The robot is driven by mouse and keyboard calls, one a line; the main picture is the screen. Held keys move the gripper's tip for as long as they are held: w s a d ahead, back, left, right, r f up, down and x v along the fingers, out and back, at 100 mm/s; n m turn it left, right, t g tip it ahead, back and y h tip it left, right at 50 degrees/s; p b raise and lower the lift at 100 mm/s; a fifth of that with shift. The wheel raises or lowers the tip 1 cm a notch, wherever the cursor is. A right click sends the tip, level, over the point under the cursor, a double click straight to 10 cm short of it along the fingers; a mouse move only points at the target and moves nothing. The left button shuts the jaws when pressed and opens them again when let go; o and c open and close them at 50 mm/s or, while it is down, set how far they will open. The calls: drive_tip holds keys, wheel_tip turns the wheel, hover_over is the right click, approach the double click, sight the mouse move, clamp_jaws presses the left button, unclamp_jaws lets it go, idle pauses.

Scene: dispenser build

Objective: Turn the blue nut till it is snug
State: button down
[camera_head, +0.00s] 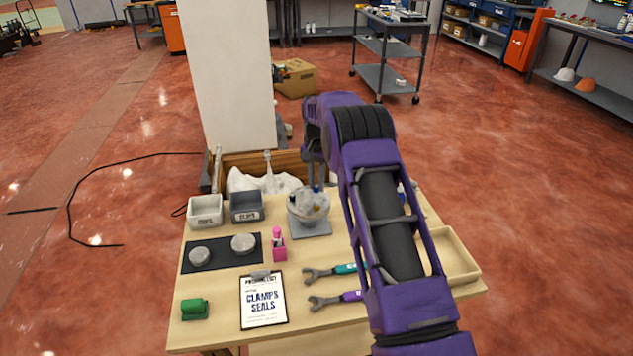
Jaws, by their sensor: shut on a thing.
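A pale grey rounded assembly (308,207) stands on a grey square base plate (312,232) at the back middle of the wooden table. My arm reaches over the table from the lower right, and my gripper (316,184) points down onto the top of this assembly. A little blue shows at the fingertips, where the blue nut (317,189) sits. My gripper is shut on it. The nut is very small here and mostly hidden by the fingers, so its thread and seating cannot be seen.
A white bin (206,210) and a grey bin (246,207) stand left of the assembly. A dark mat (221,266) holds two round grey parts. A pink holder (279,248), clipboard (264,312), two wrenches (324,301) and green part (194,309) lie nearer. A wooden tray (466,271) is right.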

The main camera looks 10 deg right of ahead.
idle(0.4)
drive_tip(key=c, duration=0.8)
unclamp_jaws()
wheel_tip(320, 180, up, 18)
drive_tip(key=shift+f+p, duration=0.25)
drive_tip(key=shift+p, duration=0.75)
